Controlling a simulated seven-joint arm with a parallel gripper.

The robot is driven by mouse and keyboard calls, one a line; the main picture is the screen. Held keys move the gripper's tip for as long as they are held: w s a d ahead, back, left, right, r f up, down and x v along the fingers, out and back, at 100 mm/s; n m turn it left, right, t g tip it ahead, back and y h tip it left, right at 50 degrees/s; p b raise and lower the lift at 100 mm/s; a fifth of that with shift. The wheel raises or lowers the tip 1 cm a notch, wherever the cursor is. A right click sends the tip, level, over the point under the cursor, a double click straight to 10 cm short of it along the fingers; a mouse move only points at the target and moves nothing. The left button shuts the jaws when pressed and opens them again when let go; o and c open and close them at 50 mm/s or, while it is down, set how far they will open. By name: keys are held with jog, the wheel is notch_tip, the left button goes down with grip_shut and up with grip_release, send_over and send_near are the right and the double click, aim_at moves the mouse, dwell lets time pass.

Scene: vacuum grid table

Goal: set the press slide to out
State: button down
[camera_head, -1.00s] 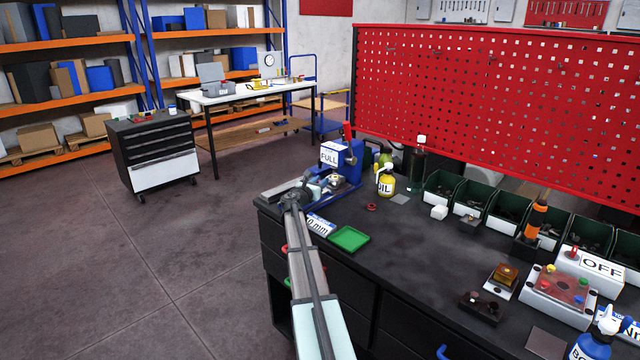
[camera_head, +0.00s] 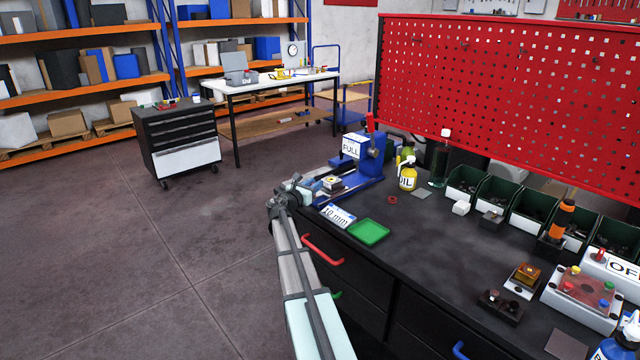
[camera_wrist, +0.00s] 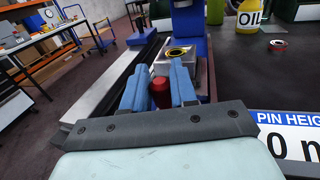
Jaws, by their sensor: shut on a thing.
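The blue press (camera_head: 372,158) stands at the far left end of the black bench, with a white FULL sign (camera_head: 354,146) and a red lever. Its slide carries a pale metal block (camera_head: 331,184) with a yellow-rimmed ring on top, standing clear of the press body toward the bench's left edge. The block also shows in the wrist view (camera_wrist: 198,72). My gripper (camera_head: 303,190) is at the slide's outer end. In the wrist view, its blue fingers (camera_wrist: 160,88) are shut on the slide's red knob (camera_wrist: 160,97), which is partly hidden between them.
A PIN HEIGHT 10 mm sign (camera_head: 338,217) and a green tray (camera_head: 368,232) lie near the bench's front edge. A yellow OIL bottle (camera_head: 407,177) and a red ring (camera_head: 392,200) are right of the press. Open floor lies left of the bench.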

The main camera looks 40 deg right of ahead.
jog(key=shift+a, duration=0.25)
jog(key=c, duration=1.2)
grip_release()
jog(key=shift+a, duration=0.1)
jog(key=shift+o, duration=0.8)
jog(key=v, duration=1.3)
jog(key=shift+a, duration=0.25)
jog(key=shift+s, duration=0.15)
